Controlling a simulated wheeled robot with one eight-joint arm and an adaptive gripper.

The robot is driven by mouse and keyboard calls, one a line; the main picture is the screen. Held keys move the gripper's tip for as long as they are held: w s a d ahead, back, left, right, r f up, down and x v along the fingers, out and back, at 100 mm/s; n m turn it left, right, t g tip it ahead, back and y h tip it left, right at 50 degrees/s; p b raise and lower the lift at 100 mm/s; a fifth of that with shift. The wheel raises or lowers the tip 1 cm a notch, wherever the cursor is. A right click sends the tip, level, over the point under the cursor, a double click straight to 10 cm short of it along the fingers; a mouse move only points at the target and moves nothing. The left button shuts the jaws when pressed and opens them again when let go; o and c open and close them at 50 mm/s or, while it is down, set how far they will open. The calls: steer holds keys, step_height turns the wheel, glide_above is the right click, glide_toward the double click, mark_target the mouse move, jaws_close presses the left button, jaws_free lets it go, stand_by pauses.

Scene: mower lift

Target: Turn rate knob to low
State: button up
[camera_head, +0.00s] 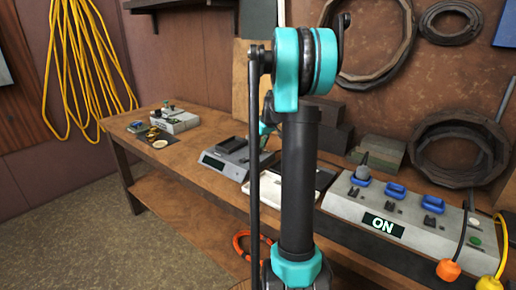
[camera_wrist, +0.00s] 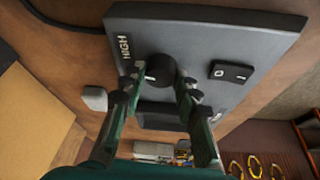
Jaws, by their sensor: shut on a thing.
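The rate knob (camera_wrist: 158,68) is a round black knob on a dark grey panel (camera_wrist: 190,35) in the wrist view. A white mark shows on its face. The word HIGH is printed on the panel to the upper left of the knob; no LOW label shows. My gripper (camera_wrist: 158,82) has one finger on each side of the knob and is shut on it. In the head view my arm stands in front and hides the knob and most of my gripper; a teal part of it shows near the bench behind the arm.
A black rocker switch (camera_wrist: 232,72) sits right of the knob. On the wooden bench (camera_head: 215,190), a grey device with a display (camera_head: 222,165) stands left of my arm. Yellow rope (camera_head: 85,60) hangs at left.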

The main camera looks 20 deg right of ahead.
steer(key=shift+n+g+y, duration=0.3)
steer(key=shift+n, duration=0.7)
steer(key=o, duration=1.2)
steer(key=shift+c, duration=0.2)
steer(key=v, duration=1.2)
steer(key=shift+d, duration=0.1)
steer(key=shift+s+f, duration=0.1)
